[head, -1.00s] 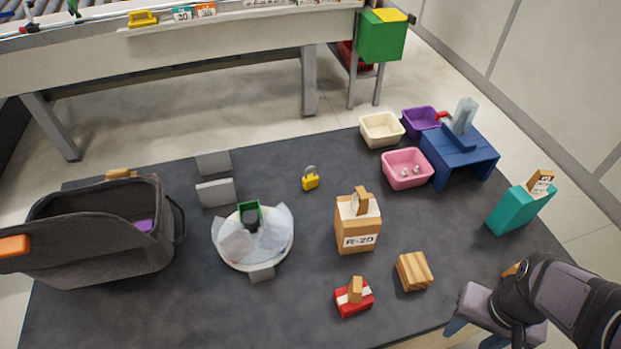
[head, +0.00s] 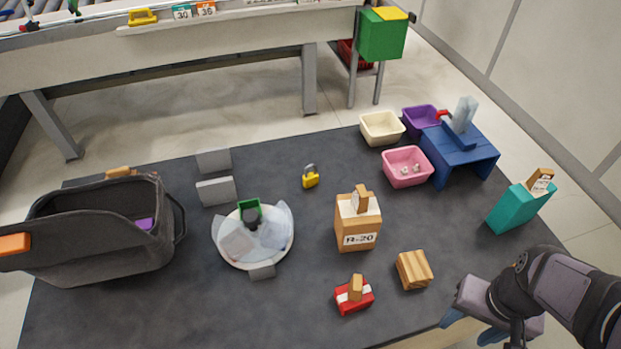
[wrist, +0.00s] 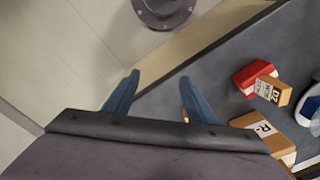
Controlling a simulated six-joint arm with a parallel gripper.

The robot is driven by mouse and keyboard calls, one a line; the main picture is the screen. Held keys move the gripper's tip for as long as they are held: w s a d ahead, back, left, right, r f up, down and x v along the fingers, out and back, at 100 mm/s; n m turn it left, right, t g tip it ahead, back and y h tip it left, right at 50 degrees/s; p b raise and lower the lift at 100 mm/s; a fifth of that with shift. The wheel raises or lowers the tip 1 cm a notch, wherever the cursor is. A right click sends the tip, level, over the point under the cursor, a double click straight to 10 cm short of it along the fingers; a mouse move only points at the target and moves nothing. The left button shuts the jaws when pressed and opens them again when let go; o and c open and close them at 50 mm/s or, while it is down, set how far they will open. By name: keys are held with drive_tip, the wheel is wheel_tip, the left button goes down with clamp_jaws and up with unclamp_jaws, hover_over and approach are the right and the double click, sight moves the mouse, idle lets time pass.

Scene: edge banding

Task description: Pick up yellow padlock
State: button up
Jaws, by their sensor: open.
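The yellow padlock (head: 310,181) stands upright near the middle of the dark table, its grey shackle on top. Nothing touches it. My gripper (head: 470,330) is at the front right edge of the table, well to the right of and nearer than the padlock. Its two blue fingers (wrist: 159,78) are apart with nothing between them in the wrist view. The padlock cannot be made out in the wrist view.
A tan R-20 box (head: 357,225), a striped wooden block (head: 414,270) and a red box (head: 354,298) stand between my gripper and the padlock. A round white tray (head: 227,258) is left. Pink bin (head: 407,170) and blue stand (head: 462,160) are at the back right.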

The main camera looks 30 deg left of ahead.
drive_tip(key=w+a+r+n+t+y, duration=0.1)
drive_tip(key=w+a+r+n+y, duration=0.3)
drive_tip(key=a, duration=0.7)
drive_tip(key=w+a+r+n+y, duration=0.1)
drive_tip(key=w+a+r, duration=0.45)
drive_tip(key=a, duration=0.65)
drive_tip(key=w+a+r+n+t+y, duration=0.1)
drive_tip(key=w+a+r+n+y, duration=0.3)
drive_tip(key=a, duration=0.7)
drive_tip(key=w+a+f+m+t+h+b, duration=0.25)
drive_tip(key=w+a+f+m+t, duration=0.2)
drive_tip(key=a+f, duration=0.55)
drive_tip(key=t, duration=0.4)
approach(311, 178)
drive_tip(key=a, duration=0.1)
drive_tip(key=w+a, duration=0.1)
drive_tip(key=a+h+b, duration=0.1)
drive_tip(key=shift+w+r, duration=0.3)
drive_tip(key=shift+w, duration=0.05)
drive_tip(key=shift+s+d+f+t, duration=0.1)
drive_tip(key=shift+d+f+t, duration=0.3)
drive_tip(key=shift+f+t, duration=0.3)
drive_tip(key=shift+p+x, duration=1.05)
drive_tip(key=shift+x, duration=2.6)
